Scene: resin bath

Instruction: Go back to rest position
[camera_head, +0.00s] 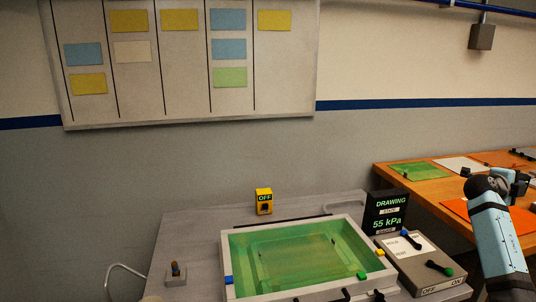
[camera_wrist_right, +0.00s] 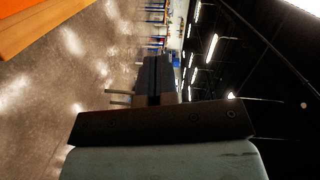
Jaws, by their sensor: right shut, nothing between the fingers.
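My right arm comes in at the right edge of the head view, and its dark right gripper (camera_head: 518,182) is raised in front of the orange table. It is shut with nothing held. In the right wrist view the dark gripper (camera_wrist_right: 158,75) points away over open floor, clear of any object. My left gripper is in neither view. The resin bath (camera_head: 232,268), a pale-rimmed tray with green contents, stands on the grey bench, left of my right arm and apart from it.
A control box (camera_head: 425,262) with blue and green levers and a black "55 kPa" display (camera_head: 387,213) stand right of the bath. A yellow "OFF" switch box (camera_head: 264,202) is behind it. The orange table (camera_head: 430,195) holds green and white sheets. The wrist view shows open floor (camera_wrist_right: 75,80).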

